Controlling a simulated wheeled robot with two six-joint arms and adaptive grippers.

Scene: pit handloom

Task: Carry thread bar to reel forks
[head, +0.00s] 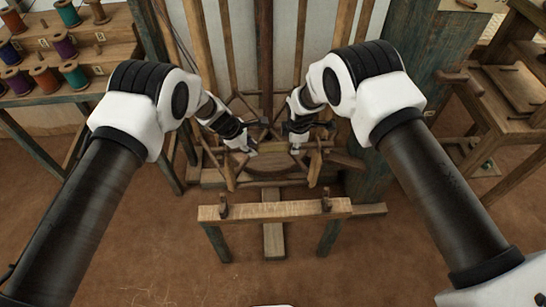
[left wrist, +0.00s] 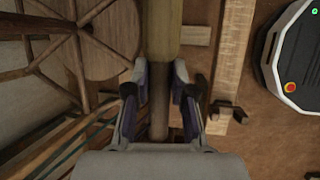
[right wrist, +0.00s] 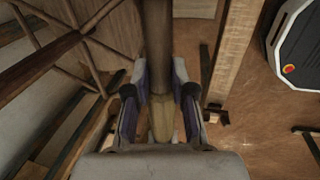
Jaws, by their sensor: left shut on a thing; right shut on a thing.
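The thread bar (left wrist: 158,112) runs lengthwise between the jaws of my left gripper (left wrist: 160,92). It has darker wood at the jaws and a thicker, paler part beyond them. In the right wrist view the bar (right wrist: 157,45) passes between the jaws of my right gripper (right wrist: 160,90), with its paler part at the lower side. Both grippers are shut on the bar. In the head view my left gripper (head: 247,149) and right gripper (head: 297,147) are level, and the bar is hard to make out. Two reel forks (head: 223,204) (head: 326,201) stand on a pale beam (head: 275,210), nearer me than the grippers.
Wooden spoked parts and a round disc (left wrist: 110,40) lie close below and beyond the grippers. Tall wooden posts (head: 264,60) rise behind. A rack of spools (head: 70,48) stands at left, a wooden bench (head: 505,95) at right. Brown floor (head: 140,240) is bare around the beam.

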